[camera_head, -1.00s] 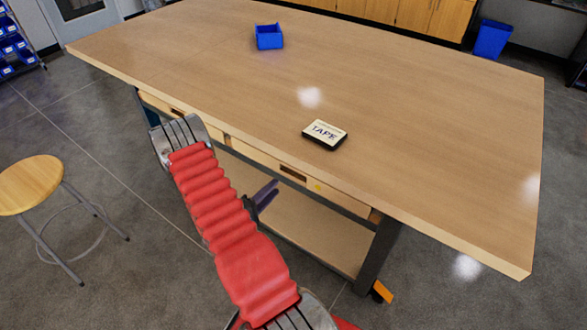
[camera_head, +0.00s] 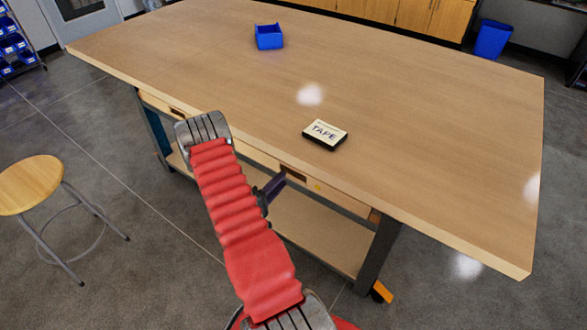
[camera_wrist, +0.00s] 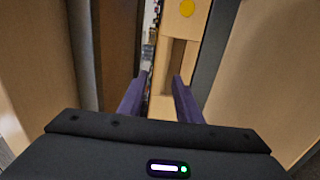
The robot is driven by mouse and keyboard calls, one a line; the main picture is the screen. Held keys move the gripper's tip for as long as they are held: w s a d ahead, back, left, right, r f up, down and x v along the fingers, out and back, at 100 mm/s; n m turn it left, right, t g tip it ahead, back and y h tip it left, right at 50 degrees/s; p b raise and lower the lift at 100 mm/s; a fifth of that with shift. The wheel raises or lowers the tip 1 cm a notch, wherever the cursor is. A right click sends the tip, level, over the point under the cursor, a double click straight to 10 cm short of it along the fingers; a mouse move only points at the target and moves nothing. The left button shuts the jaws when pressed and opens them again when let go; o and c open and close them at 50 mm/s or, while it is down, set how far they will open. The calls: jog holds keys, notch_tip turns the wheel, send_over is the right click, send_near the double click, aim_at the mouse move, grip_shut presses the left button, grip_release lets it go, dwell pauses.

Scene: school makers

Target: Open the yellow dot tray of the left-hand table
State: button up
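The yellow dot tray (camera_head: 335,195) is a pale wooden drawer under the front edge of the table (camera_head: 420,150), with a dark handle slot and a small yellow dot. My gripper (camera_head: 281,179) is just in front of the tray, near the slot. In the wrist view my gripper (camera_wrist: 160,77) has its two purple fingers apart, with nothing held between them. Whether the fingertips touch the tray is unclear.
A second tray (camera_head: 160,104) is to the left under the same tabletop, partly hidden by my arm. A tape box (camera_head: 325,134) and a blue bin (camera_head: 269,37) are on the tabletop. A stool (camera_head: 32,184) stands at the left. A lower shelf (camera_head: 315,230) lies below the trays.

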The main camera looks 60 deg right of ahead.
aim_at(293, 169)
jog(key=d, duration=0.3)
jog(key=s+d, duration=0.1)
jog(key=d, duration=0.4)
jog(key=shift+s+d, duration=0.2)
jog(key=shift+d, duration=0.2)
jog(key=shift+c, duration=0.3)
grip_shut()
